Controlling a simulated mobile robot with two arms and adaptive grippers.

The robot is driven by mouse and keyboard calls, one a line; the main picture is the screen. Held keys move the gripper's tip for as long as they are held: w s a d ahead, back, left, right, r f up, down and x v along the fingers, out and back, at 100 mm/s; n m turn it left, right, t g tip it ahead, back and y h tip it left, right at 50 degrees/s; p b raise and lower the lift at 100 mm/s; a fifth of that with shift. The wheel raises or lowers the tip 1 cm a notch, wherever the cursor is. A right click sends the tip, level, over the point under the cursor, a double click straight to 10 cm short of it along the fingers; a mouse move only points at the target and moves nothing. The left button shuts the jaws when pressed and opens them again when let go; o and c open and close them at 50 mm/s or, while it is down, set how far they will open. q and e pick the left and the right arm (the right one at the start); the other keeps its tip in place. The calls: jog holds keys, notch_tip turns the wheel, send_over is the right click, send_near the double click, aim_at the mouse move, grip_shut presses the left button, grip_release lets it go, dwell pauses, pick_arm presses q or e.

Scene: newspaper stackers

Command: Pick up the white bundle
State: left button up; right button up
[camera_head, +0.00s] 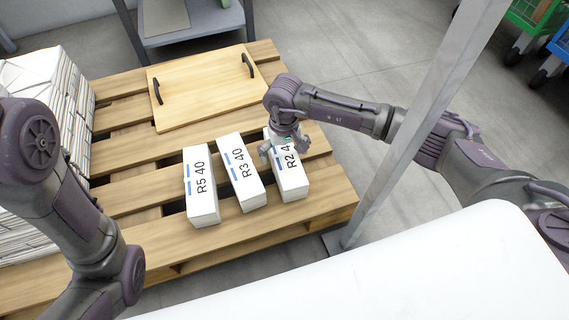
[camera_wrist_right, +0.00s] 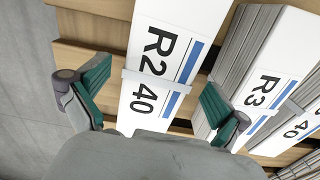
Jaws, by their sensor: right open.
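Three white bundles lie side by side on a wooden pallet (camera_head: 160,268). They are the R5 40 bundle (camera_head: 203,201), the R3 40 bundle (camera_head: 243,182) and the R2 40 bundle (camera_head: 294,182). My right gripper (camera_head: 283,150) is over the far end of the R2 bundle and partly hides it. In the right wrist view the open green-padded fingers (camera_wrist_right: 155,90) stand on either side of the R2 bundle (camera_wrist_right: 152,68), with one finger beside the R3 bundle (camera_wrist_right: 262,85). I cannot tell if they touch it. My left arm shows at the left, but its gripper is out of view.
A wooden board (camera_head: 205,90) with two dark handles lies on the pallet behind the bundles. Tall newspaper stacks (camera_head: 45,95) stand at the left. A grey metal post (camera_head: 420,125) rises right of the pallet. Green and blue carts (camera_head: 535,15) stand at the back right.

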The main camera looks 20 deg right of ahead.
notch_tip(320, 180, down, 4)
jog(key=shift+d+f+b, duration=0.1)
jog(key=shift+b, duration=1.1)
jog(key=shift+w, duration=0.1)
jog(key=shift+c, duration=0.3)
jog(key=c, duration=1.8)
jog(key=shift+r, duration=0.25)
jog(key=shift+c, duration=0.2)
